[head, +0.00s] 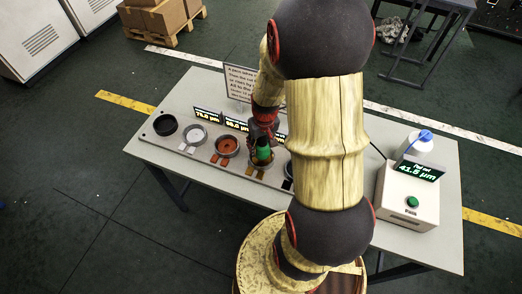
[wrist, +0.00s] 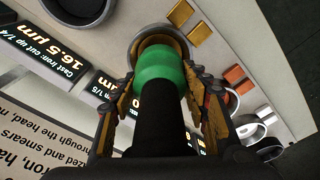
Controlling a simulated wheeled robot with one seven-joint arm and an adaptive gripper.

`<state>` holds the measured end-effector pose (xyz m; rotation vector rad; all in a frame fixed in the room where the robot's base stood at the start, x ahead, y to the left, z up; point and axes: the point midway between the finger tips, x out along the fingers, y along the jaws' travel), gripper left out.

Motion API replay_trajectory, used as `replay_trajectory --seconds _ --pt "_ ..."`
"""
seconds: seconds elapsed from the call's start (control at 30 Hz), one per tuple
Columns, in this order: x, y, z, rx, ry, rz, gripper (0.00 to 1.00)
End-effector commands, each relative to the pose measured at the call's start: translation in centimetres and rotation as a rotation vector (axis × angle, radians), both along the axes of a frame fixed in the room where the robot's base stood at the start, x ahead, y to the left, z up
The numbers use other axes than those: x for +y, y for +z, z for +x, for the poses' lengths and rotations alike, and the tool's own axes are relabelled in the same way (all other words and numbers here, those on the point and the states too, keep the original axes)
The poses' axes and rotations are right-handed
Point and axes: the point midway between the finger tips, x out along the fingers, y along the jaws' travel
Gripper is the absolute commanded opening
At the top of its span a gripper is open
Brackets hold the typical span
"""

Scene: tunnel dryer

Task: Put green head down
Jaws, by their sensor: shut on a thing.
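The green head (head: 263,153) is a rounded green piece on a black shaft. It also shows in the wrist view (wrist: 160,72), with the shaft running back toward my wrist. My gripper (head: 262,138) is shut on it, with a finger on each side in the wrist view (wrist: 163,95). The head is over a round metal-rimmed cup (wrist: 142,42) in the long grey plate (head: 172,139) on the table. In the head view this cup (head: 260,172) is partly hidden behind the head. I cannot tell whether the head touches the cup's inside.
Other cups in the row are a black one (head: 165,125), a grey one (head: 195,135) and a reddish-brown one (head: 227,146). Displays and a text sign (head: 241,82) stand behind.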

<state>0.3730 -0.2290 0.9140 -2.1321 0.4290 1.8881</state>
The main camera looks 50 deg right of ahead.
Motion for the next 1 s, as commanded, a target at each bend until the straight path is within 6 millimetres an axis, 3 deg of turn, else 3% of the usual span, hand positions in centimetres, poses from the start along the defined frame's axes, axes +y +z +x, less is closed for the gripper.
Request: replay_trajectory --seconds 0.3,0.7,0.73,1.0 --pt "-0.1 -3.4 0.3 -0.001 0.0 0.0 0.0" --pt "-0.1 -3.7 0.3 -0.002 0.0 -0.001 0.0" --pt "-0.1 -3.7 0.2 0.001 0.0 0.0 0.47" --pt "-0.1 -3.7 0.2 0.001 0.0 0.0 0.62"
